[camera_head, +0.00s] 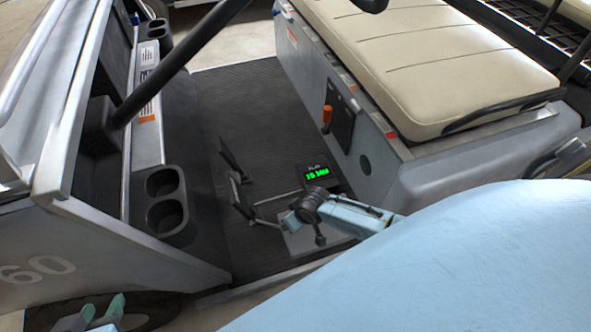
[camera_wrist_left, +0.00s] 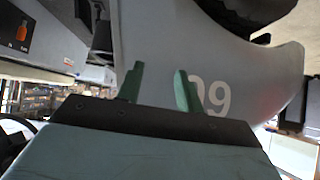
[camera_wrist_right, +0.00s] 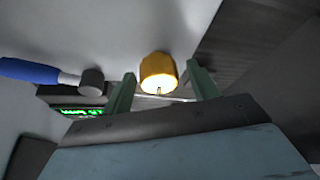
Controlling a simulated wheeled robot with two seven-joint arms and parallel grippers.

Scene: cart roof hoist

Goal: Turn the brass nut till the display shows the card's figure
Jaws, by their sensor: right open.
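The brass nut (camera_wrist_right: 158,68) shows in the right wrist view, a yellow cylinder with a small pin at its near face. My right gripper (camera_wrist_right: 161,80) is open, its green fingers to either side of the nut with a visible gap on each side. The display (camera_wrist_right: 82,112) has lit green figures left of the nut. It also shows on the cart floor in the head view (camera_head: 318,173), but I cannot read it surely. My left gripper (camera_head: 98,312) is open and empty, outside the cart by its side panel; its fingers show in the left wrist view (camera_wrist_left: 158,88). I cannot make out the card.
A blue-handled tool (camera_wrist_right: 35,70) with a grey head lies near the display. Pedals (camera_head: 238,185) stand on the black ribbed floor (camera_head: 245,100). The cream seat (camera_head: 430,55) and its grey base bound the right side; the cupholder panel (camera_head: 165,200) bounds the left.

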